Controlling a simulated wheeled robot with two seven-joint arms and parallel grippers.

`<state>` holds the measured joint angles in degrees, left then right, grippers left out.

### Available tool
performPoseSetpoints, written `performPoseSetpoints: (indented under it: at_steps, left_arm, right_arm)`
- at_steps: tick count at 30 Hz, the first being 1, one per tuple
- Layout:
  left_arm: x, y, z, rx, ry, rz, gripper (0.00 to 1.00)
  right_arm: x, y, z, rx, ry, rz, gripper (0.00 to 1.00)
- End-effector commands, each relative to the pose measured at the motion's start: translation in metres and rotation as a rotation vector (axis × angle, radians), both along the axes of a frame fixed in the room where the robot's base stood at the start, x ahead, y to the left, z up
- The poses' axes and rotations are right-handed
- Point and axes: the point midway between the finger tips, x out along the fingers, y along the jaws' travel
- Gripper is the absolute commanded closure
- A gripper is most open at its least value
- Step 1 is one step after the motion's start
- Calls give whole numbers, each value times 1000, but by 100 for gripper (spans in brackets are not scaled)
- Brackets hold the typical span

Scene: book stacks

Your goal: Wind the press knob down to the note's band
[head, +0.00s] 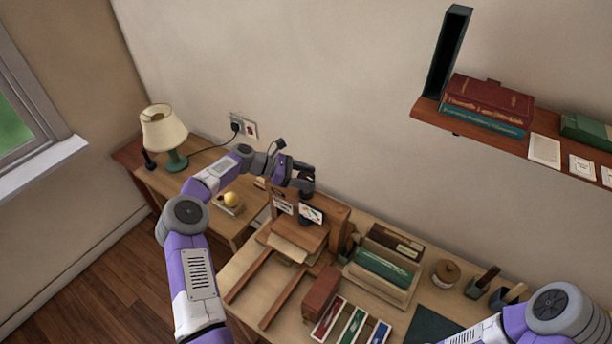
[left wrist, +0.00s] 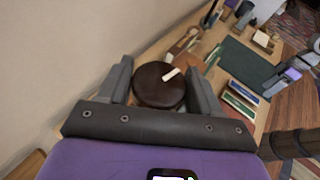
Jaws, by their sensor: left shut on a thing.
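The wooden book press (head: 336,222) stands against the wall, its long rails running toward the front. A white note with coloured marks (head: 311,214) is on its front, and a second small pale card (head: 283,204) is left of it. My left gripper (head: 304,184) is at the top of the press, shut on the knob. In the left wrist view, the round dark brown knob (left wrist: 158,88) with a white mark on top sits between both fingers. The head view mostly hides the knob. My right arm (left wrist: 290,75) shows small in the left wrist view; its jaws are unclear.
A lamp (head: 163,130) stands at the left on a lower table. A book shelf (head: 480,139) hangs above right.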

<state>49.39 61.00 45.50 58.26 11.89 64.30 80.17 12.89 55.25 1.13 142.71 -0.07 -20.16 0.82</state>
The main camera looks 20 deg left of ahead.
Motion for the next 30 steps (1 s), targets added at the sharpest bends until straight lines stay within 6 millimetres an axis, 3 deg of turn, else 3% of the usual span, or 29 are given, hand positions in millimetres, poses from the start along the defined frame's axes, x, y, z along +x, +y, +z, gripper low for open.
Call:
performPoseSetpoints:
  at_steps: [1, 20, 21, 25, 30]
  left_arm:
    - [3, -1, 7, -5, -12, -8, 66]
    - [3, 0, 9, -5, -15, -46, 67]
    - [3, 0, 9, -5, -15, -46, 35]
    - [3, 0, 7, -4, -11, -47, 15]
    - [2, 0, 4, -2, -7, -48, 14]
  right_arm:
    - [0, 0, 1, 0, 0, 0, 15]
    - [0, 0, 1, 0, 0, 0, 15]
    - [0, 0, 1, 0, 0, 0, 15]
    - [0, 0, 1, 0, 0, 0, 15]
    - [0, 0, 1, 0, 0, 0, 15]
